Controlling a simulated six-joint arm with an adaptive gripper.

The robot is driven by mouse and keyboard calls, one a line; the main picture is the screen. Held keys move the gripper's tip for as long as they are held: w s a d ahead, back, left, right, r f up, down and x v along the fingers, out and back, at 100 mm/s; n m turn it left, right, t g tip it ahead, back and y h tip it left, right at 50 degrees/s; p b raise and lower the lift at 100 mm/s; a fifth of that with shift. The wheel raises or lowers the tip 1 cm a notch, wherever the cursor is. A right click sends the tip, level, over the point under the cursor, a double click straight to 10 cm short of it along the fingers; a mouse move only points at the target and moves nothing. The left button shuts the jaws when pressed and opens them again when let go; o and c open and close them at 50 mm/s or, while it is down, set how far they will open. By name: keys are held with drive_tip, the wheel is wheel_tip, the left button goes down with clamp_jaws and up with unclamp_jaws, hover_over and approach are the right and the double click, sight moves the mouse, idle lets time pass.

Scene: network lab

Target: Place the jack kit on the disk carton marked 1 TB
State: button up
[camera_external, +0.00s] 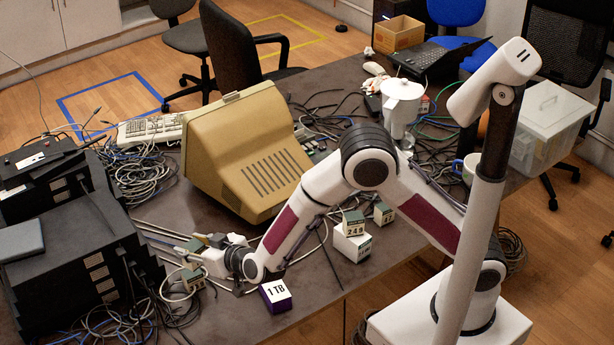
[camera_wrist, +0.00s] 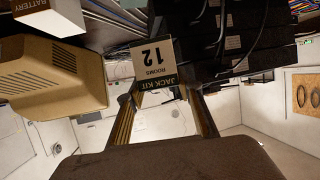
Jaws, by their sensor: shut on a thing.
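The jack kit (camera_wrist: 155,65), a small beige box with a dark label band reading JACK KIT and 12 ROOMS, sits between my fingertips in the wrist view. It appears upside down there. My gripper (camera_wrist: 162,92) is shut on it. In the external view my gripper (camera_external: 202,262) is low over the table, left of the disk carton and apart from it. A small box shows by the fingertips there, partly hidden. The disk carton marked 1 TB (camera_external: 275,296), white-topped with purple sides, stands near the table's front edge. Its top looks bare.
A beige monitor (camera_external: 245,155) stands behind my gripper. Black equipment stacks (camera_external: 75,265) and loose cables (camera_external: 150,185) lie to the left. A white carton (camera_external: 352,245) with a small box marked 249 (camera_external: 354,222) on top stands right of the 1 TB carton.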

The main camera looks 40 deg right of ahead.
drive_tip(key=s+d, duration=0.7)
drive_tip(key=m+h, duration=0.3)
hover_over(274, 287)
drive_tip(key=shift+f+t, duration=0.2)
drive_tip(key=shift+t, duration=0.1)
drive_tip(key=shift+f, duration=0.15)
drive_tip(key=shift+f, duration=2.8)
drive_tip(key=shift+f, duration=0.1)
drive_tip(key=shift+f, duration=1.95)
drive_tip(key=shift+f, duration=0.15)
